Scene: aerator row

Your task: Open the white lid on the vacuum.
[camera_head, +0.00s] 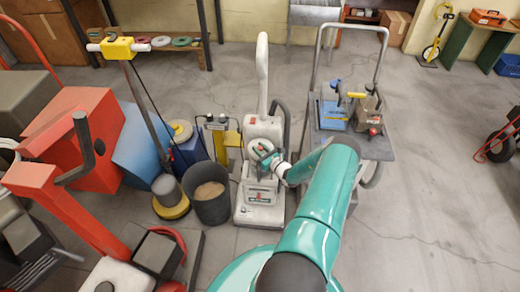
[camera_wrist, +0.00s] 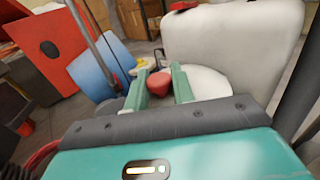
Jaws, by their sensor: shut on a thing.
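The vacuum (camera_head: 258,205) is a white upright machine with a tall handle, standing mid-floor in the head view. A round white lid (camera_head: 258,145) shows on its front, partly covered by my gripper (camera_head: 268,157). In the wrist view the white lid (camera_wrist: 208,82) lies just beyond the fingers, below the large white vacuum body (camera_wrist: 230,40). My gripper's two green fingers (camera_wrist: 161,88) have a red knob (camera_wrist: 159,83) between them and are shut on it. The knob sits at the lid's near side; whether the lid is raised at all I cannot tell.
A dark bucket (camera_head: 211,210) stands close left of the vacuum. A grey trolley (camera_head: 370,147) with tools stands to its right. Red and blue machines (camera_head: 80,145) crowd the left. The floor at right (camera_head: 440,190) is mostly free.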

